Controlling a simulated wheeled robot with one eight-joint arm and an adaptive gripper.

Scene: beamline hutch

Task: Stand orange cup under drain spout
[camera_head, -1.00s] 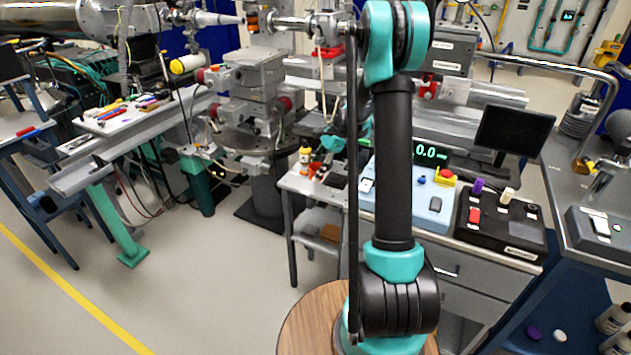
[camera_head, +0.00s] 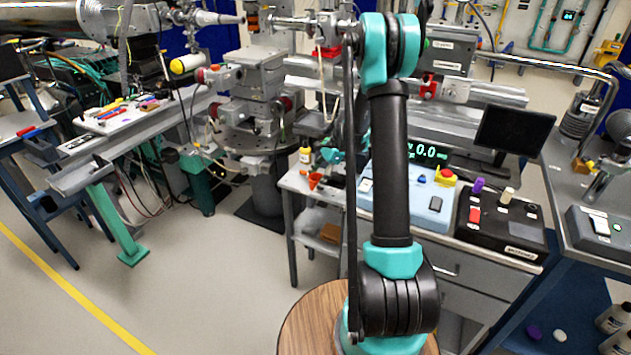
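A small orange cup (camera_head: 314,180) is on the small grey side table, left of my arm and just in front of a yellow-labelled bottle. My arm rises through the middle of the view and bends away at the top. Its far end shows only in part, as teal and dark pieces (camera_head: 331,156) behind the upright link, close to the right of the cup. The fingers are too small and too covered to make out. I cannot tell whether they touch the cup. I cannot pick out the drain spout with certainty; a pale tube (camera_head: 322,88) hangs below a red-fitted part behind.
The yellow-labelled bottle (camera_head: 305,156) stands behind the cup. A blue control box (camera_head: 407,207) and a black control box (camera_head: 500,228) sit to the right, with a monitor (camera_head: 514,132) behind. The floor at left is open.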

